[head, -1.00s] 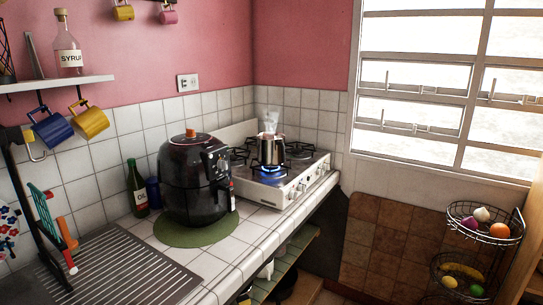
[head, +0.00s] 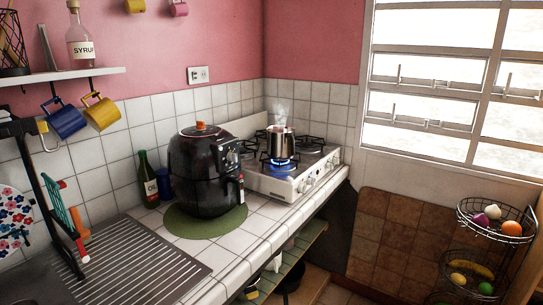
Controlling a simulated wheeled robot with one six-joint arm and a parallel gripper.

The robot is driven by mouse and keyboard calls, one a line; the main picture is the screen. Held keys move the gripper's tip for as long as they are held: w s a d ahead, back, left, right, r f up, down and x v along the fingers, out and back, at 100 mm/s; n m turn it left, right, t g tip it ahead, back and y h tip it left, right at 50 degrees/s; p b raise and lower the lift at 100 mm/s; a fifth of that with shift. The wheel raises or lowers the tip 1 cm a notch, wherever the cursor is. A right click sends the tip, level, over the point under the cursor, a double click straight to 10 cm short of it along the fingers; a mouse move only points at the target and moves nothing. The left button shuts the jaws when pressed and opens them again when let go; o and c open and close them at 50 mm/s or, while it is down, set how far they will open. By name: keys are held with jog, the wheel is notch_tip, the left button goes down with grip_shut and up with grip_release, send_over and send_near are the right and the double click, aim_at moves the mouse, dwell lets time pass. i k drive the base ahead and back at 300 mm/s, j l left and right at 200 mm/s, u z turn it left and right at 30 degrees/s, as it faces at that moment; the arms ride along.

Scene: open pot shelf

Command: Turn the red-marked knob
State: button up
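A white gas stove (head: 285,181) stands at the far end of the tiled counter, with several knobs (head: 307,184) on its front panel. They are too small for me to tell which one has a red mark. A blue flame (head: 280,162) burns under a steaming metal pot (head: 279,145) on the front burner. A black air fryer (head: 204,170) stands left of the stove and has a dial (head: 232,157) and a small red spot (head: 241,179) near its handle. My gripper is not in view.
The air fryer rests on a round green mat (head: 190,226). A ribbed drainboard (head: 150,265) is at the front left. Wire fruit baskets (head: 480,236) stand at the right. The floor between them and the counter is partly visible.

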aim_at(302, 189)
jog(key=i+z, duration=0.1)
jog(key=i, duration=0.3)
jog(key=i+j+z, duration=0.1)
jog(key=i, duration=0.3)
jog(key=i+j+z, duration=0.1)
jog(key=i, duration=0.3)
jog(key=j, duration=0.1)
